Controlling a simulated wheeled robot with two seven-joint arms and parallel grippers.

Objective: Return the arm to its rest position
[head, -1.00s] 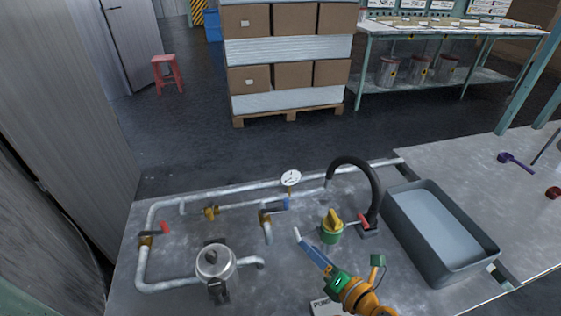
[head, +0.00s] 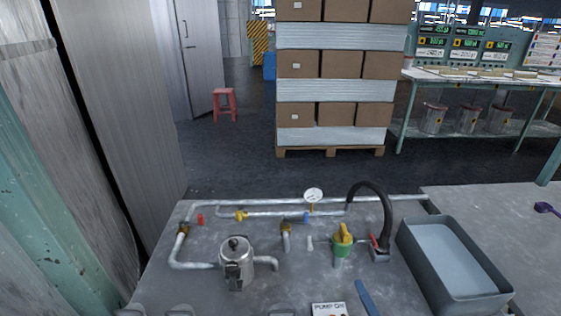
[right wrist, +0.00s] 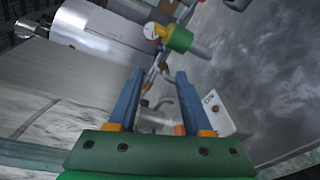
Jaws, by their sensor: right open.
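My right gripper (head: 367,298) shows at the bottom of the head view only as a blue finger; the rest of it is cut off by the frame edge. In the right wrist view, its two blue fingers (right wrist: 159,75) are apart, with nothing held between them. The bench top (head: 200,290) lies below, with a pipe run (head: 275,214) along its back. A small pale upright piece (head: 310,243) stands right of a pipe elbow. My left gripper is not in view.
A metal pot (head: 237,257), a green-and-yellow valve (head: 342,240), a black curved hose (head: 385,205) and a grey tray (head: 410,245) crowd the bench. A labelled box (head: 328,309) sits at the front edge. Stacked cartons (head: 340,65) stand on the floor behind.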

